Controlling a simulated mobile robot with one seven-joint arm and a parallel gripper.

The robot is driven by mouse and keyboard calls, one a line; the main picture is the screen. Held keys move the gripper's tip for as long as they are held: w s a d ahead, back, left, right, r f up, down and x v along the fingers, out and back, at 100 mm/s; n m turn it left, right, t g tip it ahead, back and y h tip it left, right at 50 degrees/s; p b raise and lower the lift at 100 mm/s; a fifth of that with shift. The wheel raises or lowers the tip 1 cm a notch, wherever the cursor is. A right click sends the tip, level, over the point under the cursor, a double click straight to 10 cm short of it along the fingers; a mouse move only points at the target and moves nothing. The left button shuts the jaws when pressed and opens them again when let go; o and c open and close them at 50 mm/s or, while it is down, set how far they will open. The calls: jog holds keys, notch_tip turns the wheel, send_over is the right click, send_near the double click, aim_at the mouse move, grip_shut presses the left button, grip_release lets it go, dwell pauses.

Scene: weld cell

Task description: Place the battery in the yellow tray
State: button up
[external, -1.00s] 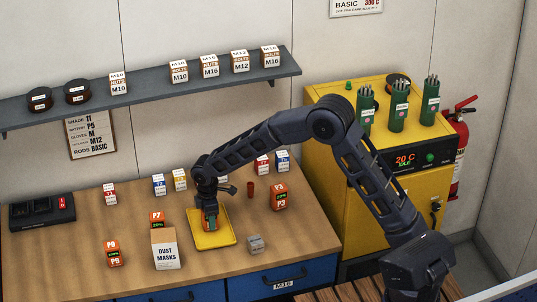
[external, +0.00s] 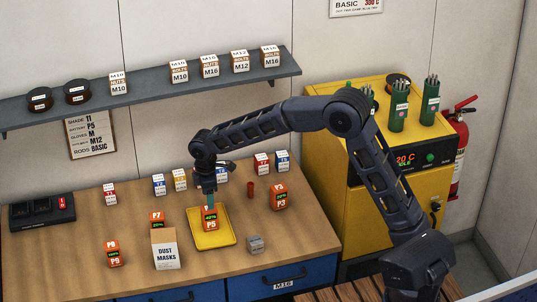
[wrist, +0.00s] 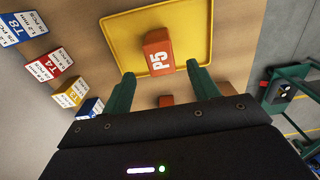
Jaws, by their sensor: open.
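The yellow tray (external: 222,240) lies on the wooden bench in the external view, and its rim also shows in the wrist view (wrist: 113,22). The orange battery marked P5 (external: 210,219) stands upright in the tray, toward its back left, with a green display on its front. In the wrist view the battery (wrist: 158,52) rests inside the tray's edge. My gripper (wrist: 160,76) is open, with its two green fingers apart. In the external view my gripper (external: 210,200) is just above and behind the battery, and the fingers no longer surround it.
Orange battery P7 (external: 157,219) stands behind the dust masks box (external: 165,250) left of the tray. Another orange battery (external: 114,254) is farther left and battery P3 (external: 279,196) is right. A grey block (external: 255,243) and a red cylinder (external: 250,189) stand near the tray.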

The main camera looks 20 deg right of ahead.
jog(key=shift+r, duration=1.15)
jog(key=shift+d, duration=0.1)
jog(key=s+d+r+m+t, duration=0.15)
jog(key=d+r+m, duration=0.45)
jog(key=d, duration=1)
jog(key=s+d+r+m+t, duration=0.1)
jog(key=s+d+r+m, duration=0.1)
jog(key=d+r, duration=1.1)
jog(key=s+d+f+m, duration=0.1)
jog(key=s+d+m, duration=0.2)
jog(key=s+d, duration=0.4)
jog(key=s+d+f+m+t, duration=0.1)
jog(key=s+d+f+m, duration=0.1)
jog(key=s+d, duration=0.6)
jog(key=s+d+f+m+t, duration=0.1)
jog(key=s+d+m, duration=0.4)
jog(key=d, duration=0.5)
jog(key=s, duration=0.2)
jog(key=shift+s+d+f, duration=0.35)
jog(key=shift+s+d, duration=0.05)
